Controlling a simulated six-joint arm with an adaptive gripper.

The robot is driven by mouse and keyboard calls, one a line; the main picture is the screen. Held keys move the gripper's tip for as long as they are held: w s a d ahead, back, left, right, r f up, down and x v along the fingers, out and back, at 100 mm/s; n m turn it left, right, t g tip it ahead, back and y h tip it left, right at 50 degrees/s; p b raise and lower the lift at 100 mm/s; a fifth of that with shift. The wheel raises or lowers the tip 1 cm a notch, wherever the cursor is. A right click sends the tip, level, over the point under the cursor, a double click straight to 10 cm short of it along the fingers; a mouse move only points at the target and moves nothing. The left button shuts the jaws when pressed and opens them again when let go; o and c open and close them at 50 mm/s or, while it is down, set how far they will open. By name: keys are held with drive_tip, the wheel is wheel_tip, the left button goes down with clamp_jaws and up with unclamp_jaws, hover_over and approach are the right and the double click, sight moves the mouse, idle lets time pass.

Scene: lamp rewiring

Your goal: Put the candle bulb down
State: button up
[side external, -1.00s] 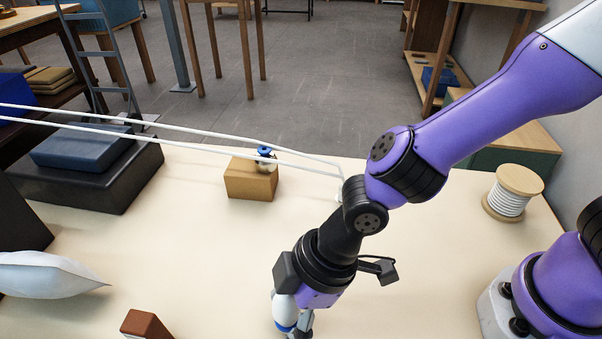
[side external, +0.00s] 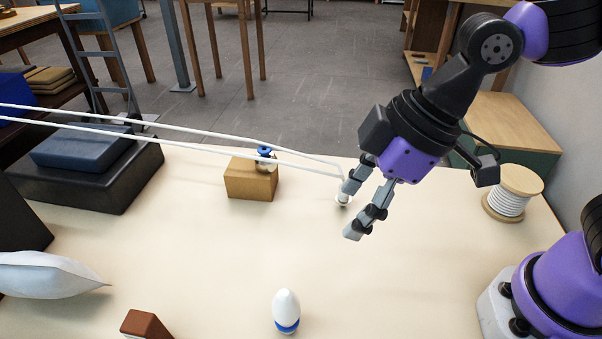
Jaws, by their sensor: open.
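The candle bulb (side external: 287,309) is white with a blue band near its base. It stands upright on the cream table near the front middle. My gripper (side external: 347,212) is open, up and to the right of the bulb and clear of it. A small white piece (side external: 343,199) at the end of the white cables shows beside one finger. I cannot tell whether the finger touches it.
A wooden block (side external: 251,181) with a blue-topped fitting sits behind. White cables (side external: 200,137) run in from the left. A cable spool (side external: 511,192) stands at right. A white cushion (side external: 45,275) and a brown block (side external: 146,325) lie at left. The table (side external: 200,240) between is clear.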

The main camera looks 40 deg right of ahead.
drive_tip(key=s+d+r+m+t+h, duration=0.1)
drive_tip(key=d+r+m+t+h, duration=0.1)
drive_tip(key=d+m, duration=0.8)
drive_tip(key=d+h, duration=0.1)
drive_tip(key=d, duration=0.5)
drive_tip(key=shift+s+r+h, duration=0.2)
drive_tip(key=shift+s+h, duration=0.1)
drive_tip(key=shift+s, duration=0.05)
